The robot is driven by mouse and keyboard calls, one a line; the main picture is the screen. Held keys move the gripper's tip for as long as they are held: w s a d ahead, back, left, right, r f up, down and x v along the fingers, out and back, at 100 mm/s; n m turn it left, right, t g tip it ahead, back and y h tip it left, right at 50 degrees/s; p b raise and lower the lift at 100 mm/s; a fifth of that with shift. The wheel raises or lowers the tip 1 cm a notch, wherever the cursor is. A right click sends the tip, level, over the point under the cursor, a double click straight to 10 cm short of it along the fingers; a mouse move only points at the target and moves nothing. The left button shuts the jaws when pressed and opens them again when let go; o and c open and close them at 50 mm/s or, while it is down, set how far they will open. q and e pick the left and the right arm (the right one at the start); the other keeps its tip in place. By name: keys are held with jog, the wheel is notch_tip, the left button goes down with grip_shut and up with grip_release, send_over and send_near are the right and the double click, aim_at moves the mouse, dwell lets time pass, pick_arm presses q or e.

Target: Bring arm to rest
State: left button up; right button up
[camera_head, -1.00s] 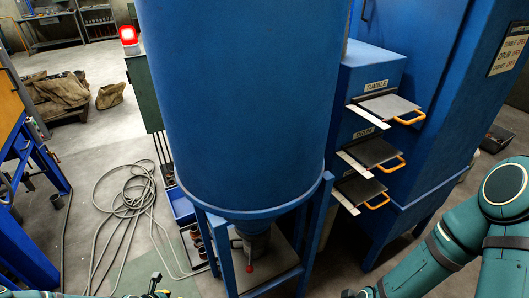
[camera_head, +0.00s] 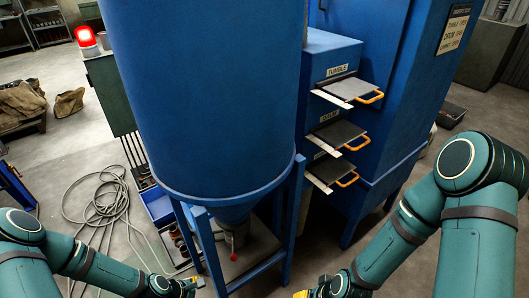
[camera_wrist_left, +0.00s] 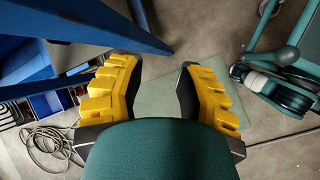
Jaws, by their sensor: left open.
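My left arm (camera_head: 95,265) comes in from the lower left in the head view, and its gripper (camera_head: 190,284) is at the bottom edge, partly cut off, in front of the blue hopper's legs. In the left wrist view the left gripper (camera_wrist_left: 158,95) has its yellow ridged fingers spread apart, with only floor between them. It is open and empty. My right arm (camera_head: 400,235) comes in from the right, bent at the elbow. Its gripper (camera_head: 312,292) only partly shows at the bottom edge, and its jaws cannot be made out.
A big blue hopper (camera_head: 205,90) on a blue frame stands ahead. Right of it, a blue cabinet (camera_head: 385,100) has several protruding plates with yellow handles (camera_head: 370,98). A cable coil (camera_head: 100,205) lies on the floor at left. A red lamp (camera_head: 86,38) glows at upper left.

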pick_arm(q)
jog(key=s+d+r+m+g, duration=0.1)
jog(key=s+d+r+m, duration=0.1)
jog(key=d+r+m, duration=0.3)
jog(key=s+d+r+m+g+y, duration=0.1)
jog(key=s+d+r+m, duration=0.2)
jog(key=m, duration=1)
jog(key=d+r, duration=0.2)
jog(key=d, duration=0.2)
jog(key=shift+d+g, duration=0.3)
jog(key=shift+d, duration=0.1)
jog(key=shift+f, duration=0.1)
